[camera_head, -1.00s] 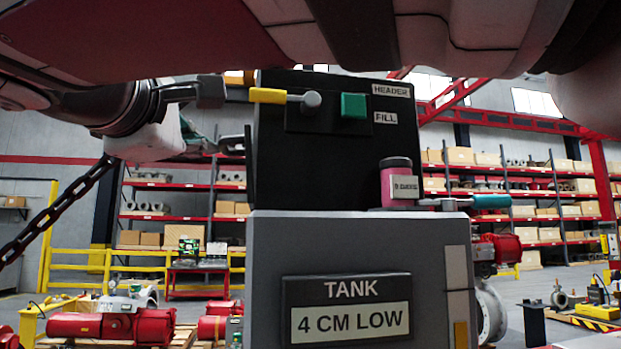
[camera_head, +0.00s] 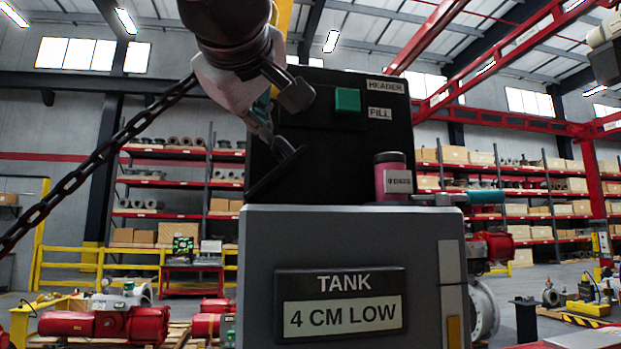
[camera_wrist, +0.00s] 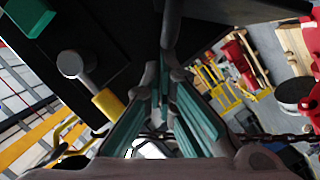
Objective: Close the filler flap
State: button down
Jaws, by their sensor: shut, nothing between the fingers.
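The dark header box (camera_head: 345,150) stands on the grey tank (camera_head: 255,270), with a green square (camera_head: 347,100) beside a FILL label. A thin dark plate (camera_head: 272,176), which looks like the filler flap, slants across the box's lower left, seen nearly edge-on. My gripper (camera_head: 280,148) is shut and empty in front of the box's left part. Its tips are at or very near the plate's upper edge; I cannot tell if they touch. In the wrist view the teal-padded fingers converge (camera_wrist: 162,75) near a dark edge. A yellow-handled lever (camera_wrist: 105,103) is left of them.
A pink jar (camera_head: 393,178) stands on the tank's right, next to a teal-handled lever (camera_head: 485,197) sticking out sideways. A chain (camera_head: 95,165) hangs at the left. Shelves and yellow rails are far behind. The space before the tank front looks clear.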

jog(key=d+m, duration=0.1)
jog(key=d+f+m+b, duration=0.1)
jog(key=w+d+m+y+b, duration=0.1)
jog(key=shift+d+f+g, duration=0.2)
jog(key=shift+d+g, duration=0.05)
jog(key=shift+g, duration=0.05)
jog(key=shift+w+d+f+m+y+b, duration=0.2)
jog(key=shift+d+f+m+y+b, duration=0.35)
jog(key=shift+d+m+b, duration=0.35)
jog(key=shift+w+d+f+m+g+y+b, duration=0.1)
jog(key=shift+d+f+m+g+y+b, duration=0.2)
jog(key=shift+d+f+m+b, duration=0.45)
jog(key=shift+a, duration=0.15)
jog(key=shift+r, duration=0.1)
